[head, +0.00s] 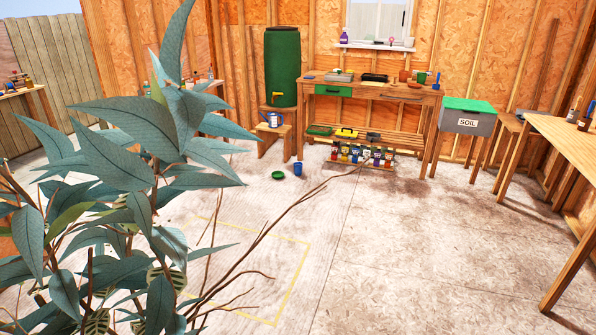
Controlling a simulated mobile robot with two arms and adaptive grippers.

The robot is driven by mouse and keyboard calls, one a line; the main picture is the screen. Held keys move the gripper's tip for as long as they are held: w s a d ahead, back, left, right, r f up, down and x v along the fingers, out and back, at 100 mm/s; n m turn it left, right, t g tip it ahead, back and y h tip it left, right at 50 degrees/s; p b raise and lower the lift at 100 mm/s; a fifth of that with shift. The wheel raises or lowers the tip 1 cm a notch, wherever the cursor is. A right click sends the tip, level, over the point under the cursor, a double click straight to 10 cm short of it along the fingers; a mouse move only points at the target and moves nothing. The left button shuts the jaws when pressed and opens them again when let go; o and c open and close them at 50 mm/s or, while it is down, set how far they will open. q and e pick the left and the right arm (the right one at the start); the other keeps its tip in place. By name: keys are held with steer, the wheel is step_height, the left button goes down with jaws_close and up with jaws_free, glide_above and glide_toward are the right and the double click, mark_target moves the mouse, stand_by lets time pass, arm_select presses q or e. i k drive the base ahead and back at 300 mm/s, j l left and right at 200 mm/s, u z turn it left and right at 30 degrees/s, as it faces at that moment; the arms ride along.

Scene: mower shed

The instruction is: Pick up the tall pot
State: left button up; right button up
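I cannot make out a thing that is clearly the tall pot. A large leafy plant (120,190) with blue-green leaves and bare twigs fills the left foreground, and no pot under it shows. On the back workbench (370,91) stand a small terracotta pot (404,76) and a small green pot (421,77). A blue pot-like container (297,168) stands on the floor in front of that bench, beside a green dish (278,175). Neither of my grippers is in view.
A green barrel (282,65) and a watering can (272,119) stand left of the workbench. A grey soil bin (467,122) with a green lid is right of it. A wooden table (575,140) stands at the right edge. The middle floor (400,240) is clear, with a yellow outline (296,275).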

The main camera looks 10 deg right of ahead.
mark_target(298, 169)
steer(key=i+l+z, duration=0.15)
steer(key=i+l, duration=0.45)
steer(key=i+l+z, duration=0.15)
steer(key=i+l, duration=0.45)
steer(key=i+l+z, duration=0.2)
steer(key=i+l, duration=0.3)
steer(key=i, duration=0.15)
steer(key=i+u, duration=0.15)
steer(key=i, duration=1.05)
steer(key=i+l+u, duration=0.1)
steer(key=i, duration=1.15)
steer(key=i+u, duration=0.3)
steer(key=i, duration=1)
